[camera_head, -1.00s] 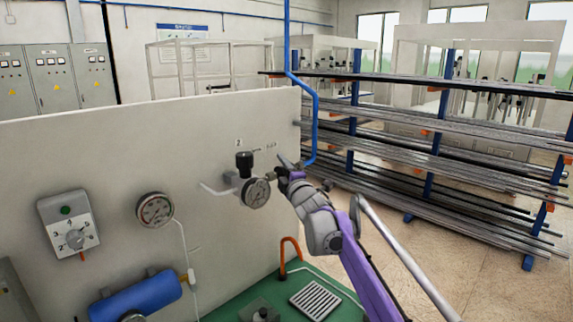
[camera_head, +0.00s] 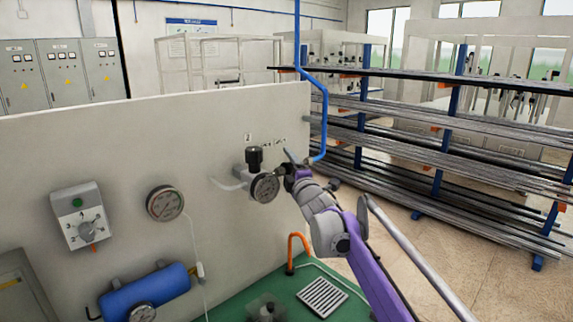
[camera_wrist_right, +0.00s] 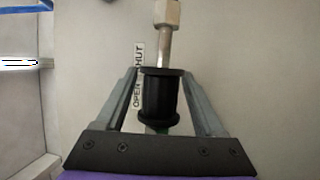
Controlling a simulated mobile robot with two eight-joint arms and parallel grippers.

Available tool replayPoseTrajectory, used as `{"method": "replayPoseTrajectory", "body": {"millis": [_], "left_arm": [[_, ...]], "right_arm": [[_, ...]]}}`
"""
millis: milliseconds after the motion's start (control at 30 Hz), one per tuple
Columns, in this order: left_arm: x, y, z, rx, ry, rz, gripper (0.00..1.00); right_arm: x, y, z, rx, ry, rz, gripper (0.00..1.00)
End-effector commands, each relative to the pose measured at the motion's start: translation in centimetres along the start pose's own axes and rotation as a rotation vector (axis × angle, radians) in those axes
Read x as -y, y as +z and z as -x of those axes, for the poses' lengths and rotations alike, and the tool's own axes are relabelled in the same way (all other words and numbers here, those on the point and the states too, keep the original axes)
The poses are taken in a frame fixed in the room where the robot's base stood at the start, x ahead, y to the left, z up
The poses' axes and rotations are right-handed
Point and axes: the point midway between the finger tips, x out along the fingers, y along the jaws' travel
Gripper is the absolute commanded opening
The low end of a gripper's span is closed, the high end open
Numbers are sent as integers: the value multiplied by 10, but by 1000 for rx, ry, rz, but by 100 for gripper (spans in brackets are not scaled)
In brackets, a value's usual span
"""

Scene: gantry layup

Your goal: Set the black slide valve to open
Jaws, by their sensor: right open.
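The black slide valve (camera_wrist_right: 160,98) shows in the right wrist view as a black flanged sleeve in line with a metal pipe and fitting. Beside it on the panel is a label reading OPEN lower down and SHUT higher up. In the picture the sleeve lies mostly alongside OPEN, but its exact setting is hard to tell. My right gripper (camera_wrist_right: 160,76) is open, with one finger on each side of the sleeve and narrow gaps. In the head view my right gripper (camera_head: 290,168) is at the panel's right end and hides the valve. My left gripper is not in view.
Left of my gripper are a black-knobbed regulator (camera_head: 254,157) with a gauge (camera_head: 265,188), another gauge (camera_head: 165,203) and a dial box (camera_head: 83,217). A blue pipe (camera_head: 325,110) runs down close to my gripper. A rack of bars (camera_head: 440,150) stands behind on the right.

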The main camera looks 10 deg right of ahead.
Motion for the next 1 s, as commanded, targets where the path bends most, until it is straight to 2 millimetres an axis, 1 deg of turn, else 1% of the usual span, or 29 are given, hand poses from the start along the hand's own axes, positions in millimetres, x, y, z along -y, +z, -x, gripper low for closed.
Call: {"method": "replayPoseTrajectory", "body": {"millis": [300,400,500,600,700,1000], "left_arm": [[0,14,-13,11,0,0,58],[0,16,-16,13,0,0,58],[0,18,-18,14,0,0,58],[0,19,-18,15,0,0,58],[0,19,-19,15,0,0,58],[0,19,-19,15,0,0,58]], "right_arm": [[3,1,58,2,-2,0,70],[3,0,75,1,-2,0,70],[2,0,87,0,-1,0,70],[2,0,96,0,0,0,70],[2,-1,100,-1,0,0,70],[1,0,101,0,-1,-1,70]]}}
